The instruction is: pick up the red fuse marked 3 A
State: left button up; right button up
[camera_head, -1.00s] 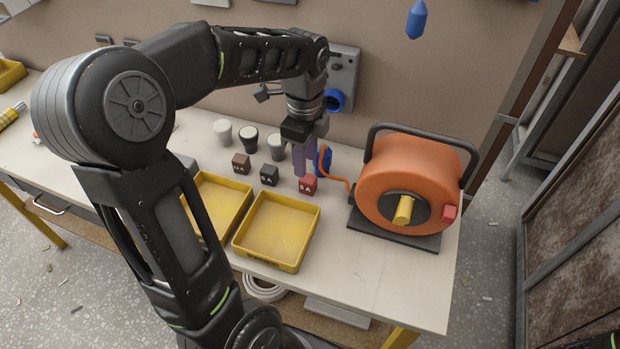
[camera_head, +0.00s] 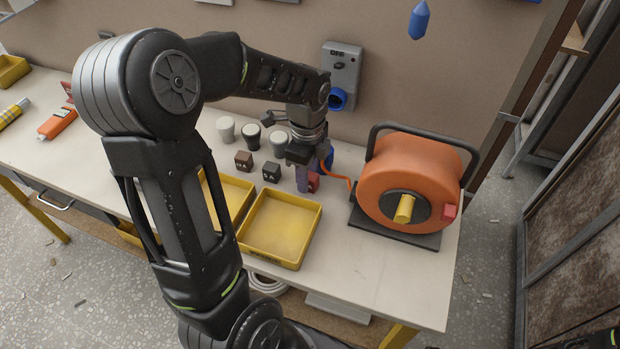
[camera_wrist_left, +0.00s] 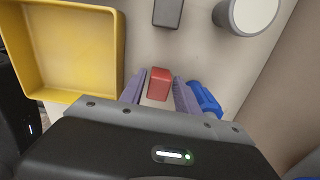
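The red fuse (camera_head: 314,182) stands on the bench left of the orange cable reel, partly hidden behind my left gripper in the head view. In the left wrist view the red fuse (camera_wrist_left: 159,83) lies between the two purple fingers, near their tips. My left gripper (camera_head: 309,184) points down and is open around the fuse. In the wrist view a gap shows on at least one side of the fuse (camera_wrist_left: 158,88). The fuse's marking cannot be read now.
A black fuse (camera_head: 271,172) and a brown fuse (camera_head: 243,161) stand to the left. Several round-topped pieces (camera_head: 251,135) stand behind them. A yellow tray (camera_head: 247,254) lies in front. The orange cable reel (camera_head: 400,178) stands right, and a blue plug (camera_wrist_left: 206,100) is beside the right finger.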

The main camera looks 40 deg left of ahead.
pick_arm(q)
jog(key=shift+f, duration=0.6)
jog(key=shift+c, duration=0.4)
grip_shut()
